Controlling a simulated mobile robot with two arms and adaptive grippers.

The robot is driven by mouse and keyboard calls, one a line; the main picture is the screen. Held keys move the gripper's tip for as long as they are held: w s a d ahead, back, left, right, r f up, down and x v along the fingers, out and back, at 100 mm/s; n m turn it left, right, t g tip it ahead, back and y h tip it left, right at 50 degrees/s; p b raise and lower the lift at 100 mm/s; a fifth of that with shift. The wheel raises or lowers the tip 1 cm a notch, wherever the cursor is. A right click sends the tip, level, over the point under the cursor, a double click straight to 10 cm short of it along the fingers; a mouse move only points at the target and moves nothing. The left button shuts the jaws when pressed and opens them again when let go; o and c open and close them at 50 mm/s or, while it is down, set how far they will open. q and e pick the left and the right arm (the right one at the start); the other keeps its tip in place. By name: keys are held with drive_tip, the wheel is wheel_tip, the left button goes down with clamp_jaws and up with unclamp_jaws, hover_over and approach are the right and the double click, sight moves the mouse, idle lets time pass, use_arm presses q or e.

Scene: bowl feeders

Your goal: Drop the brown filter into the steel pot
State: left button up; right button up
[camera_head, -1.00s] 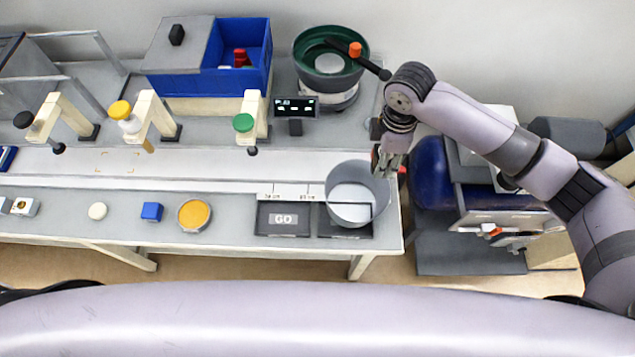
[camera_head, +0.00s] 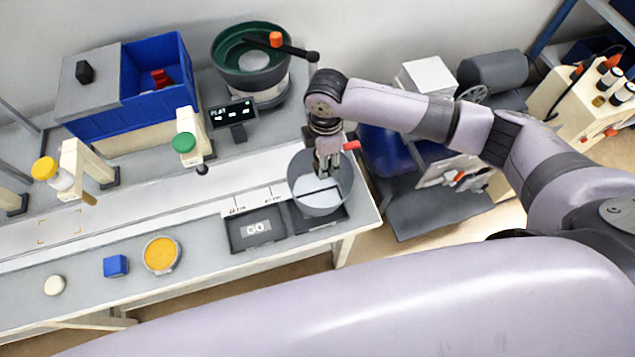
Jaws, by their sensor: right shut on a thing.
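The steel pot (camera_head: 299,196) is a grey, round, open vessel on a dark plate near the right end of the bench. My right gripper (camera_head: 327,172) points down over the pot's mouth, its fingertips in front of the pot's inside. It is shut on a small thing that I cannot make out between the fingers. I cannot pick out the brown filter anywhere in view. I cannot tell whether the fingertips are above the rim or below it. My left gripper is not in view.
A dark GO panel (camera_head: 257,232) lies left of the pot. A green bowl feeder (camera_head: 229,62) and blue bin (camera_head: 160,105) stand behind. An orange-filled dish (camera_head: 161,255), blue cube (camera_head: 116,266) and white disc (camera_head: 54,285) lie along the front. A red part (camera_head: 352,145) shows beside the gripper.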

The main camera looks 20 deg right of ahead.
drive_tip(key=shift+d, duration=0.1)
drive_tip(key=o, duration=1.4)
drive_tip(key=shift+c, duration=0.2)
drive_tip(key=shift+r, duration=0.35)
wheel_tip(320, 180, up, 11)
drive_tip(key=shift+r, duration=0.15)
